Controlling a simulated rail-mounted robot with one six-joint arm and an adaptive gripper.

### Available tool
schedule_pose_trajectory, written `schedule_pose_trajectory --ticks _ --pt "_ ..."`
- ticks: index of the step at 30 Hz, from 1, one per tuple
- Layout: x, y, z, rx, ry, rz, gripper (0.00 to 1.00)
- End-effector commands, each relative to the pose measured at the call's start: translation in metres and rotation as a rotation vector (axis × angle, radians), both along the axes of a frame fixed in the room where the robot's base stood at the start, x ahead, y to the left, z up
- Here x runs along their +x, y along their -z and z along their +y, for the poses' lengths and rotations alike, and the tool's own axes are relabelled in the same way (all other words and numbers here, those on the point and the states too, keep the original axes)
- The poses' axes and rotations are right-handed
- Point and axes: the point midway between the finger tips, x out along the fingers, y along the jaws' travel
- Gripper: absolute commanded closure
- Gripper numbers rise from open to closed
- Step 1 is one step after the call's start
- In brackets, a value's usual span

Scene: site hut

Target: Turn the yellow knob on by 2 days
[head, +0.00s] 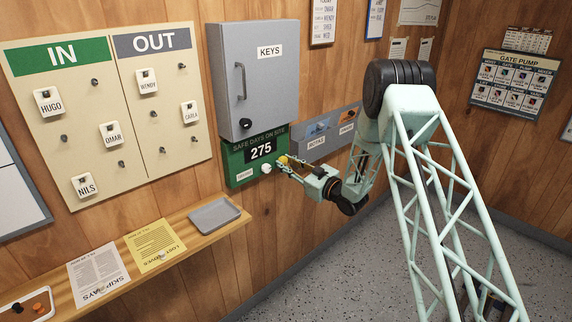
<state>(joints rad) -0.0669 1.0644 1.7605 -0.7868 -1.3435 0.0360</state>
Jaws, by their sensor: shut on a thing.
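The green counter box (240,169) hangs on the wooden wall under the grey key cabinet. Its label reads "SAFE DAYS ON SITE" and its display (261,149) shows 275. The yellow knob (283,160) is at the right side of the box, partly hidden by my gripper's fingers. My gripper (287,164) is at the knob and shut on it; the arm reaches in from the right. A white round knob (266,168) sits on the box's front, just left of my fingertips. A small white label (244,175) is at the box's lower left.
The grey key cabinet (262,80) is directly above the box. A grey wall rack (327,138) with papers is close on the right. Below, a wooden shelf (205,236) holds a grey tray (214,214) and sheets. The IN/OUT board (150,160) is at left.

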Motion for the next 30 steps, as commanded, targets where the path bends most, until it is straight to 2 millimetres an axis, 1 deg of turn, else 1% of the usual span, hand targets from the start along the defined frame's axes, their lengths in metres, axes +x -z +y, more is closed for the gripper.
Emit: schedule_pose_trajectory --ticks 8,30 --pt "-0.0006 0.0003 0.0006 0.107 0.000 0.116 0.90" --pt "-0.0024 -0.0011 0.0022 0.509 0.000 0.554 0.90"
